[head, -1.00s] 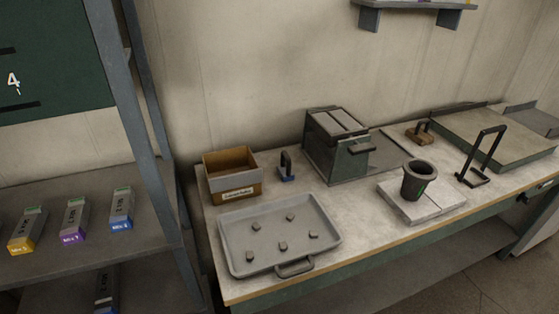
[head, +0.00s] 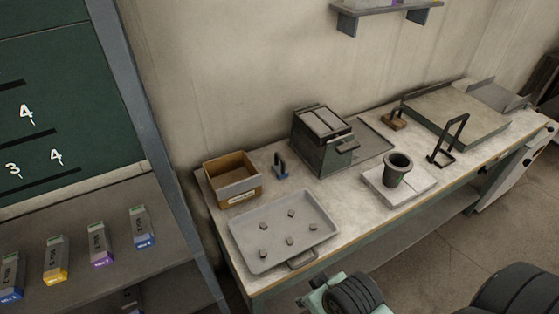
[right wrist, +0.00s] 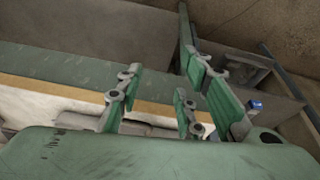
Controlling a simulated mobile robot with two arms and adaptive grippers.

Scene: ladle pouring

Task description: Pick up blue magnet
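My left gripper is not in view.
The brown open box (head: 233,188) stands left of the magnet. A grey tray (head: 250,228) with several small lumps lies in front. The grey machine (head: 322,150) stands to the right, then a dark pot (head: 397,168). A shelf rack (head: 178,130) stands left of the bench (head: 345,217).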

